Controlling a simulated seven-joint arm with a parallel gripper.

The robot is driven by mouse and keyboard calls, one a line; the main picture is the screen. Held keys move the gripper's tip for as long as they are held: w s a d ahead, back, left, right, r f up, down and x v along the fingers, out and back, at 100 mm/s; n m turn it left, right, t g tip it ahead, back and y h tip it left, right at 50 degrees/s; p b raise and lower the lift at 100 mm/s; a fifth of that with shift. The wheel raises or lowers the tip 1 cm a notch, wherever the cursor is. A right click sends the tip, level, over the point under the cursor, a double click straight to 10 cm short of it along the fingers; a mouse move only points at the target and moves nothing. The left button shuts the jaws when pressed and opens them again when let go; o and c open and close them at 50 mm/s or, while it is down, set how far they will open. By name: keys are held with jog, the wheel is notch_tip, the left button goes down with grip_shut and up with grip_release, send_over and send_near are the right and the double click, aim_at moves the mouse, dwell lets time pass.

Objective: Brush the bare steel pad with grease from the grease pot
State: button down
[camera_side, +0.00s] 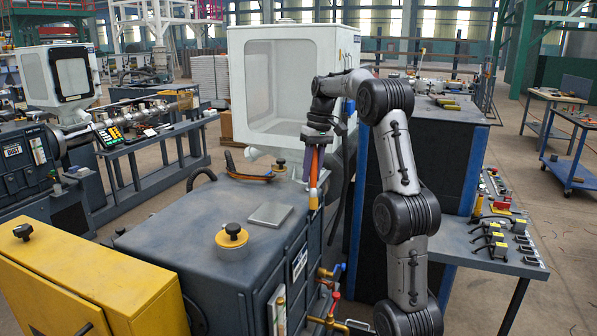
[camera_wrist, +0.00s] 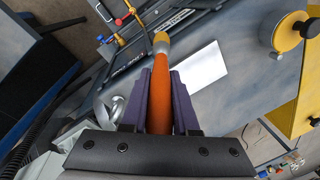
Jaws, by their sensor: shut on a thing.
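My gripper (camera_side: 318,140) points down and its purple fingers are shut on a brush with an orange handle (camera_wrist: 160,95). In the side view the brush (camera_side: 314,182) hangs near the right edge of the dark machine top, bristles down. The light bristle tip (camera_wrist: 161,40) shows in the wrist view, apart from the pad and pot. The bare steel pad (camera_side: 270,214) is a flat grey square on the machine top, left of the brush; it also shows in the wrist view (camera_wrist: 200,65). The grease pot (camera_side: 232,240), round with a yellow top and black knob, stands left of the pad.
The dark machine top (camera_side: 190,232) is mostly clear around pad and pot. A white hopper (camera_side: 292,85) stands behind. A curved orange-and-dark part (camera_side: 248,172) lies at the back edge. Pipes with coloured valve handles (camera_side: 330,290) stick out at the right side.

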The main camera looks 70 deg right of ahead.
jog(key=w+a+r+n+t+h, duration=0.1)
jog(key=w+a+r+n+t, duration=0.1)
jog(key=w+a+r+n, duration=0.8)
jog(key=shift+s+a+f+m, duration=0.25)
jog(key=shift+f+m, duration=0.1)
jog(key=shift+f, duration=0.3)
jog(key=shift+s+a+f+m, duration=0.1)
jog(key=shift+a+f+m, duration=0.25)
jog(key=shift+f, duration=0.35)
jog(key=shift+s+a+f+m, duration=0.2)
jog(key=shift+f+m, duration=0.2)
jog(key=shift+f, duration=0.25)
